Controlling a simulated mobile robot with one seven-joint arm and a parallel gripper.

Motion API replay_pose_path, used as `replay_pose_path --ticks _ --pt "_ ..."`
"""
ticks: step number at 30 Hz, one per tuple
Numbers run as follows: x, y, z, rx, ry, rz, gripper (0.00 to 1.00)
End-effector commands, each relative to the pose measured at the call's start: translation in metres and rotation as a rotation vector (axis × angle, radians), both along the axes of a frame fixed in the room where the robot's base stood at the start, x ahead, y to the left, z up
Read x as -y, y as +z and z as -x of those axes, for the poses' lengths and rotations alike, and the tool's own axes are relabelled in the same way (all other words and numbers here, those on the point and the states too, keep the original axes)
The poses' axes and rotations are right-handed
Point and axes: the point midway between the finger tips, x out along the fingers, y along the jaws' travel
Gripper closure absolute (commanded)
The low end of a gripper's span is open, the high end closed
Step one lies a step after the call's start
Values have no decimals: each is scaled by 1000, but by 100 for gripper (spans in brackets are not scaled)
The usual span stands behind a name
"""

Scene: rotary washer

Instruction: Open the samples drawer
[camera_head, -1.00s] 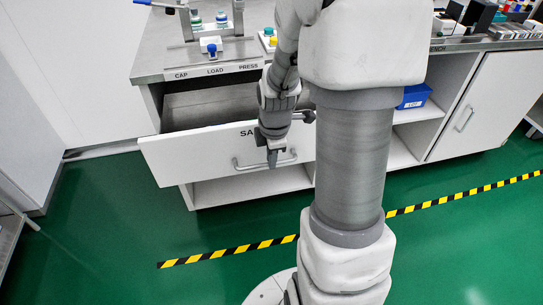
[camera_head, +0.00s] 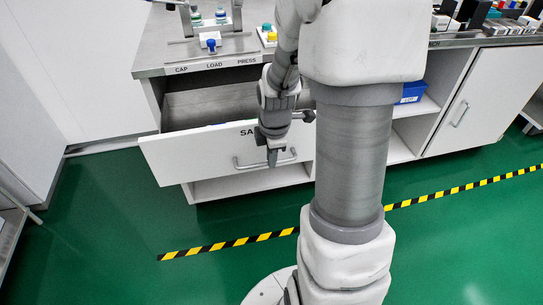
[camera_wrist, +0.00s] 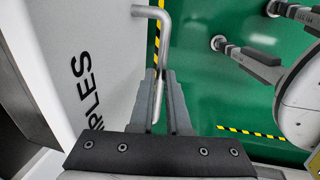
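The samples drawer (camera_head: 190,156) is a white front under the counter, marked "SA…" in the head view and "…PLES" in the wrist view (camera_wrist: 95,60). It stands pulled out, with its grey inside showing behind the front. Its bar handle (camera_head: 245,165) is partly hidden by my gripper (camera_head: 272,158). In the wrist view the handle (camera_wrist: 157,45) runs down between the two fingers of my gripper (camera_wrist: 165,82), which are closed around the bar.
The counter (camera_head: 155,65) above holds a cap/load/press station (camera_head: 212,68) and coloured caps. An open shelf with a blue bin (camera_head: 412,93) and a closed cabinet door (camera_head: 480,100) are at the right. The green floor in front is clear, with striped tape (camera_head: 230,244).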

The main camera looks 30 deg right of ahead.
Motion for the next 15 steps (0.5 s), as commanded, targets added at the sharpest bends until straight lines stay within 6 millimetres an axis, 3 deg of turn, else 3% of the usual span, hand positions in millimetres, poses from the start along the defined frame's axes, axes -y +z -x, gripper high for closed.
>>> replay_pose_path --ticks 1,6,15 --pt "0 0 0 1 0 0 82" --pt "0 0 0 1 0 0 55" --pt "0 2 0 2 0 1 55"
